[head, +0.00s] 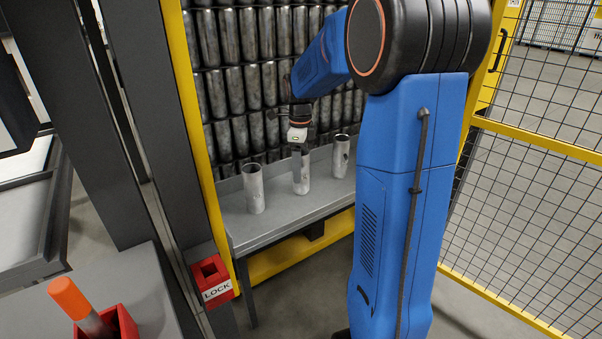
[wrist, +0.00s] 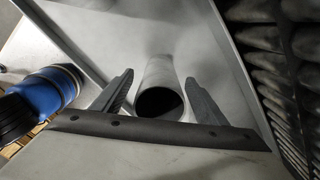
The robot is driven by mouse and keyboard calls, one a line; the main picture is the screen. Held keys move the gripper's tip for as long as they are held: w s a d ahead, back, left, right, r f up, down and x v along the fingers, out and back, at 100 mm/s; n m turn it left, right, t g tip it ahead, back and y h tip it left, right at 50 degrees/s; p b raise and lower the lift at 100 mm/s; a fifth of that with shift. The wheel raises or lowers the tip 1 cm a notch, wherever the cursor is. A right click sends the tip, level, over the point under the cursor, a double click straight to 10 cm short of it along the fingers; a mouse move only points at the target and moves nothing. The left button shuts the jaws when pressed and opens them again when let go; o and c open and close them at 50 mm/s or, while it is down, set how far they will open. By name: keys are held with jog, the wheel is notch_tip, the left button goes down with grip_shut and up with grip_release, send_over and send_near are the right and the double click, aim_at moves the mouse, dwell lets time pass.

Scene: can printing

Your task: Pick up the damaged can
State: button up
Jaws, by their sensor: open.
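Three upright open metal cans stand in a row on the grey shelf: a left can (head: 254,190), a middle can (head: 302,178) and a right can (head: 340,158). All look grey with dark marks; I cannot tell which one is damaged. My gripper (head: 299,152) points down at the middle can's top. In the wrist view my gripper (wrist: 158,84) is open, with one finger on each side of a can (wrist: 161,71), whose dark mouth faces the camera. I see no clear contact between fingers and can. My gripper hides part of the middle can's rim in the head view.
The grey shelf (head: 275,222) has a raised lip. A wall of stacked cans (head: 236,85) rises close behind it. A yellow post (head: 196,130) stands at the left and a mesh fence (head: 535,200) at the right. A red lock box (head: 211,278) sits front left.

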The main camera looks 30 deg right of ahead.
jog(key=shift+c, duration=0.4)
jog(key=c, duration=1.1)
jog(key=shift+o, duration=0.2)
jog(key=shift+r, duration=0.1)
